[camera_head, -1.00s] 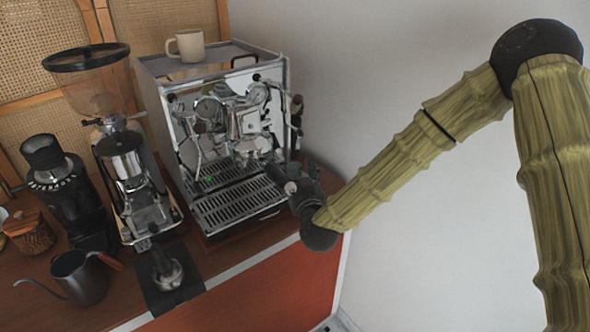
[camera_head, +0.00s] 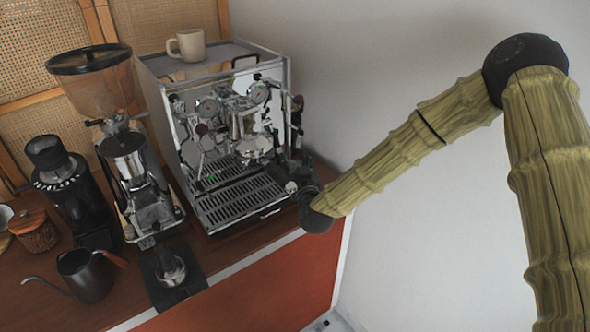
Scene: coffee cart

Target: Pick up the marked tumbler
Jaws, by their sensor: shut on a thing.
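My gripper (camera_head: 292,168) is at the right front side of the espresso machine (camera_head: 232,204), beside its drip tray. It is dark, small and partly hidden by its own wrist. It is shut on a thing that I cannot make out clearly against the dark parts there. I cannot pick out the marked tumbler or its mark for certain in this view.
A beige mug (camera_head: 188,45) stands on the machine. A large grinder (camera_head: 128,160), a smaller black grinder (camera_head: 72,190), a dark kettle (camera_head: 86,277), a lidded jar (camera_head: 35,232) and a tamper on a mat (camera_head: 170,268) stand left. The wall is close on the right.

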